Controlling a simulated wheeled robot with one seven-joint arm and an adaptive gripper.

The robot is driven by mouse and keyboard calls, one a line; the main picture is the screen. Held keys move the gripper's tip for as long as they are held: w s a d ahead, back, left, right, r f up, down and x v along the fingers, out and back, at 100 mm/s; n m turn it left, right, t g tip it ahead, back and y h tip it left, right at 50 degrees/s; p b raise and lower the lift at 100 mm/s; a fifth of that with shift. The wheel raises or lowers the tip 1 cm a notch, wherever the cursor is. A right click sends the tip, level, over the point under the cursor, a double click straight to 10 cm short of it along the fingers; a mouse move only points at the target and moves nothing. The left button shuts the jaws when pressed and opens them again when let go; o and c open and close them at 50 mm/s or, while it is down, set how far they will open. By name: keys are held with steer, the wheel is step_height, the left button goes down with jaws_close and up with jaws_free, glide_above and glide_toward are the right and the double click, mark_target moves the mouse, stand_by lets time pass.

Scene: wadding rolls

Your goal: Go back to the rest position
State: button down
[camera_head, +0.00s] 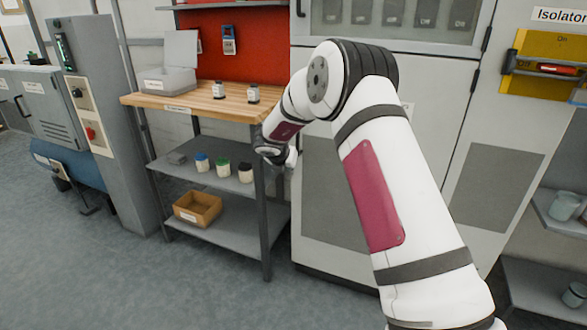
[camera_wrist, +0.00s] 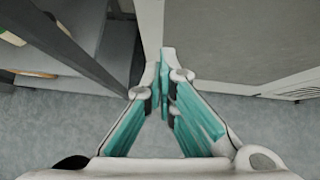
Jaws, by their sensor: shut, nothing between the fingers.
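My gripper (camera_wrist: 165,70) shows in the wrist view with its teal-padded fingers brought together at the tips, shut and empty. It points down past the cabinet's lower front, above the grey floor (camera_wrist: 60,125). In the head view my arm reaches up and bends over toward the workbench, with its end near the bench's right side. The fingers are hard to make out there.
A workbench with a wooden top (camera_head: 205,103) carries two small bottles (camera_head: 252,93). Its shelves hold several jars (camera_head: 223,167) and a tan box (camera_head: 197,209). A tall grey cabinet (camera_head: 330,190) stands close on the right. The floor (camera_head: 150,280) in front is clear.

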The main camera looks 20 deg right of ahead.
steer(key=s+a+r+n+t+y, duration=0.1)
steer(key=a+r+n+t+y, duration=0.1)
steer(key=a+r+n, duration=0.45)
steer(key=s+a+r+n+t+y, duration=0.15)
steer(key=r+n, duration=0.25)
steer(key=r, duration=0.6)
steer(key=s+a+r+n+y, duration=0.5)
steer(key=s+a+r+n, duration=0.45)
steer(key=s+n, duration=0.35)
steer(key=s+a+f+n+g+y, duration=0.15)
steer(key=s+n+g, duration=0.35)
steer(key=s+n, duration=1.05)
steer(key=s+d+f+n+g+h, duration=0.1)
steer(key=s+d+f+g, duration=0.15)
steer(key=s, duration=0.75)
steer(key=s+d+f+n+g+h, duration=0.1)
steer(key=s+d+f+n+h, duration=0.15)
steer(key=s, duration=0.75)
steer(key=s+d+f+n+g+h, duration=0.1)
steer(key=s+d+f, duration=0.15)
steer(key=s, duration=0.75)
step_height(320, 180, up, 24)
steer(key=s+d+t+p, duration=0.1)
steer(key=t+p, duration=0.2)
steer(key=p, duration=1.9)
steer(key=shift+d, duration=0.2)
